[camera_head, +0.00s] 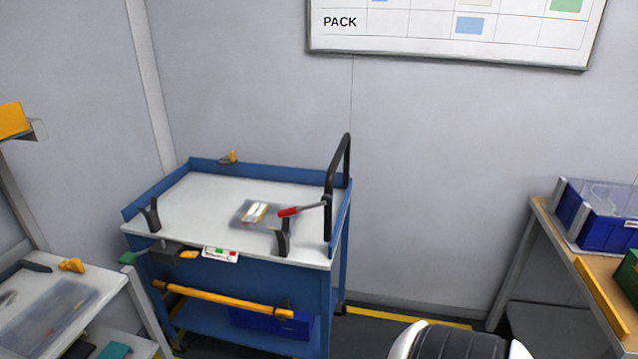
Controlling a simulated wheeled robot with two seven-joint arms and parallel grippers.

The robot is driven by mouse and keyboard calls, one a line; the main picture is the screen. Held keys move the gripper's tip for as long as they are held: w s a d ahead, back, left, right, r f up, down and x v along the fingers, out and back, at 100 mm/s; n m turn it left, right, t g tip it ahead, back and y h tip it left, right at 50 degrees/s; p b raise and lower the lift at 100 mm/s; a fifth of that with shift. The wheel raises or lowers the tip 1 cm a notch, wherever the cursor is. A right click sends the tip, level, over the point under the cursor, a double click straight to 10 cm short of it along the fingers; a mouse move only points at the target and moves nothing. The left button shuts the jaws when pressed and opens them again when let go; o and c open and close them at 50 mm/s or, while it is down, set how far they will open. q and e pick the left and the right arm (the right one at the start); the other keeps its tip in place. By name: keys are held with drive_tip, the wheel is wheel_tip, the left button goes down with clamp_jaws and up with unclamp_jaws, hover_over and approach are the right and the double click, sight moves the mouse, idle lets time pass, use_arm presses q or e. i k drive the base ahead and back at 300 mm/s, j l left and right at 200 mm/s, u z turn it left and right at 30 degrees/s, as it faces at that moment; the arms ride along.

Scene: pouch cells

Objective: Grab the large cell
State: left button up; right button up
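A small pale, flat item with orange marks (255,211) lies on a grey see-through mat or tray (240,222) on top of the blue cart (195,200). It may hold one or more pouch cells; at this size I cannot tell how many or which is the large one. Neither of my grippers shows in the head view.
A red-handled tool (288,211) sits right of the pale item, by a black upright bracket (283,241). The cart has a black push handle (337,180) and raised blue edges. A bench (110,284) stands left, a wooden table (566,245) with blue bins (572,206) right.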

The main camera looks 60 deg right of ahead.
sight(255, 213)
drive_tip(key=z, duration=1.45)
drive_tip(key=i+j+z, duration=0.15)
drive_tip(key=i, duration=0.2)
